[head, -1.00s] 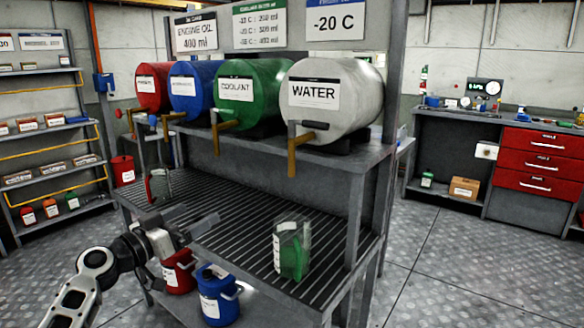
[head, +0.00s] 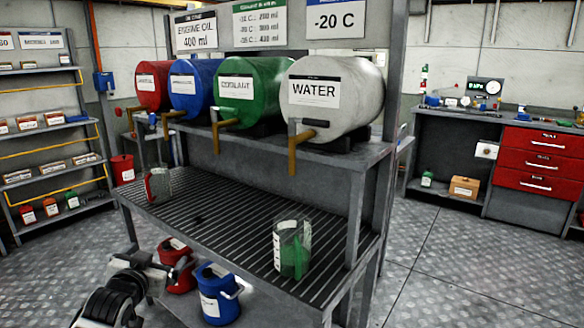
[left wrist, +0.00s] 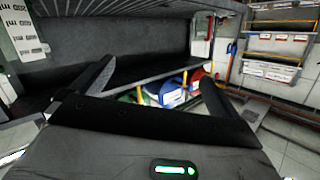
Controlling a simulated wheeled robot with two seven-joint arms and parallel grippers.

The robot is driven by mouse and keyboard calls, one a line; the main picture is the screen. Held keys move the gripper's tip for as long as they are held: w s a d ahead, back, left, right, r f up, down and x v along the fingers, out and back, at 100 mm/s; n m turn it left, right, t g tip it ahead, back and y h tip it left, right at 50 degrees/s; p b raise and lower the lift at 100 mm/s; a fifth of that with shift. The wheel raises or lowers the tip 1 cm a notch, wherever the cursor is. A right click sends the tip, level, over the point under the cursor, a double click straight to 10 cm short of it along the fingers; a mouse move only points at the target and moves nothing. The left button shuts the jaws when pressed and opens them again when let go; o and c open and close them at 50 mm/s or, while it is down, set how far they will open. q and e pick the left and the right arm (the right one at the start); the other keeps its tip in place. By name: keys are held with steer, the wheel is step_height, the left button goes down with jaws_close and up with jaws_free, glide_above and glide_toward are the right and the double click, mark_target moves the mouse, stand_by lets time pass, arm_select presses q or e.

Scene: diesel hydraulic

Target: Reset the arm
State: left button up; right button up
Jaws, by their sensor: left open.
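My left gripper (head: 150,262) is low at the bottom left of the head view, in front of the bench and below its grated top. In the left wrist view its two dark fingers (left wrist: 150,90) stand wide apart with nothing between them. Its fingertips are hard to make out in the head view. My right gripper is in neither view.
Red (head: 178,265) and blue (head: 219,296) cans stand beneath, close to my left gripper. Drums, including WATER (head: 335,95), line the shelf. Floor at right is clear.

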arm_select(q)
steer(key=s+d+f+g+h, duration=0.1)
steer(key=s+d+f, duration=0.45)
steer(key=s, duration=0.25)
steer(key=s+d+f+g+h, duration=0.2)
steer(key=s+d+f, duration=0.2)
steer(key=s+f, duration=0.3)
steer(key=s+d+f+g, duration=0.1)
steer(key=s+d, duration=0.2)
steer(key=s, duration=0.6)
steer(key=s+d+f+h, duration=0.1)
steer(key=s+d, duration=0.3)
steer(key=s, duration=0.6)
steer(key=shift+d+f+g, duration=0.2)
steer(key=shift+f+g, duration=0.2)
